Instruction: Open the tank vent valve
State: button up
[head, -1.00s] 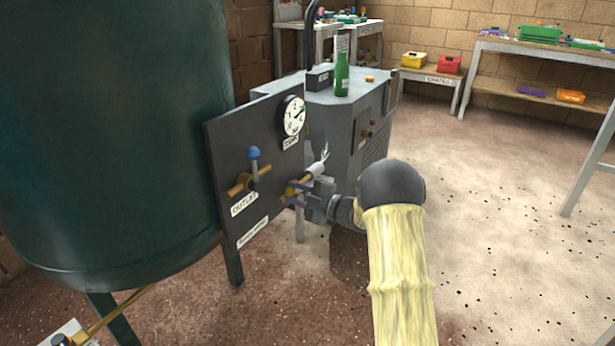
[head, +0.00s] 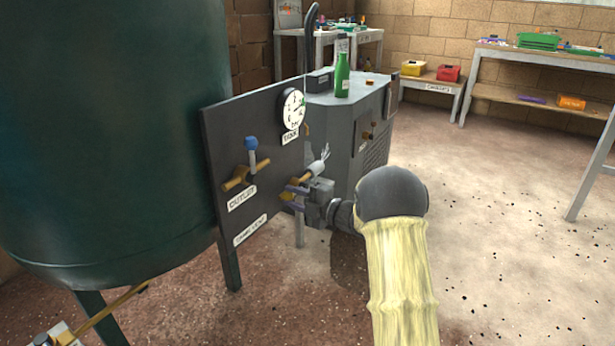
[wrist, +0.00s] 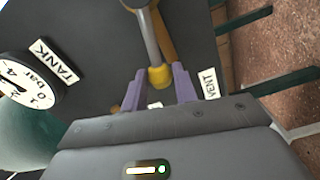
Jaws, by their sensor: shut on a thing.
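A dark panel (head: 222,150) stands beside the big green tank (head: 110,120). At its right side, my gripper (head: 292,197) is at the vent valve, mostly hiding it in the head view. In the wrist view, my purple fingers (wrist: 160,86) are shut on the yellow knob (wrist: 159,75) at the end of the valve's grey lever (wrist: 143,28). The VENT label (wrist: 210,83) is right of the fingers. The lever's exact angle is hard to tell.
The outlet valve with a blue knob (head: 251,144) is left on the panel, with a round tank gauge (head: 293,109) above right. A grey cabinet (head: 335,120) with a green bottle (head: 342,76) stands behind. Open floor lies to the right.

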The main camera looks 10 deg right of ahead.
jog(key=f+n+b, duration=0.1)
jog(key=n+b, duration=0.1)
jog(key=b, duration=0.2)
jog(key=shift+f, duration=0.4)
jog(key=shift+b, duration=0.5)
jog(key=o, duration=0.8)
jog(key=shift+s, duration=0.1)
jog(key=shift+c, duration=0.2)
jog(key=v, duration=0.4)
jog(key=shift+a+b, duration=0.1)
jog(key=shift+b, duration=0.2)
